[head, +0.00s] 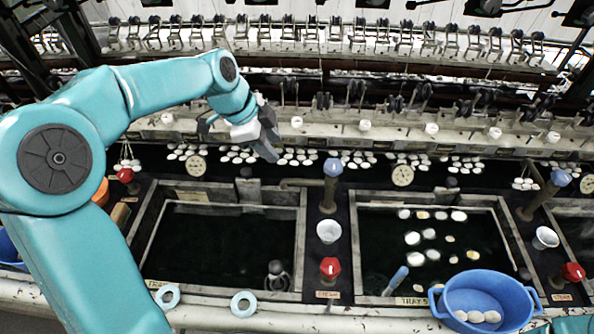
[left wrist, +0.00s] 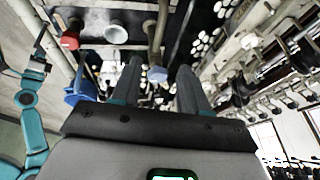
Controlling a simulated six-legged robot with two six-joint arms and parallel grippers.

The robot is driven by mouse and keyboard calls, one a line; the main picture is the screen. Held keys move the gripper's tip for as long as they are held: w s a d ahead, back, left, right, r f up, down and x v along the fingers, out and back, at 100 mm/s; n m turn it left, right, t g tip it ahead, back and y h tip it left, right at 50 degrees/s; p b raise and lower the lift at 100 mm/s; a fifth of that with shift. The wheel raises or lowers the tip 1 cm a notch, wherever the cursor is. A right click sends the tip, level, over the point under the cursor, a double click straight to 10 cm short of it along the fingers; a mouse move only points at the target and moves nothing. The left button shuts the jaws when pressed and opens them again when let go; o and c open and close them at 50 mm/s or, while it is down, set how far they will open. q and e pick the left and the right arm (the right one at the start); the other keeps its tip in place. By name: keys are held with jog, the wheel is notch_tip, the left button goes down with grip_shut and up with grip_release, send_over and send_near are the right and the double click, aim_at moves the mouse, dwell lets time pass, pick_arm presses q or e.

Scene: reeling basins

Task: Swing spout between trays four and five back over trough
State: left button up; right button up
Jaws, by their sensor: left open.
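The spout between the two middle trays is a brown post with a blue knob (head: 332,167). Its thin pipe (head: 295,183) points left, over the back right corner of the left tray (head: 300,235). My left gripper (head: 268,142) is open, above and left of the knob, apart from it. In the left wrist view the blue knob (left wrist: 157,75) shows between the open fingers (left wrist: 156,68), beyond them. Which part is the trough is unclear; a dark strip with white cocoons runs behind the trays. My right arm (left wrist: 27,99) shows in the left wrist view; its gripper is too small to read.
A white cup (head: 329,231) and a red knob (head: 330,268) stand between the trays. The right tray (head: 353,245) holds several floating cocoons. A blue basin (head: 490,292) sits at its front right. Another blue-knobbed post (head: 540,198) stands right. Reeling machinery lines the back.

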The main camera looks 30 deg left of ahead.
aim_at(301, 180)
pick_arm(q)
jog(key=p+x, duration=0.3)
jog(key=x, duration=1.1)
jog(key=shift+w+d+f, duration=0.15)
jog(key=shift+d+f, duration=0.05)
jog(key=shift+f, duration=0.1)
jog(key=shift+w+f, duration=0.15)
jog(key=shift+f, duration=0.3)
jog(key=shift+d, duration=0.1)
jog(key=shift+c, duration=0.8)
grip_shut()
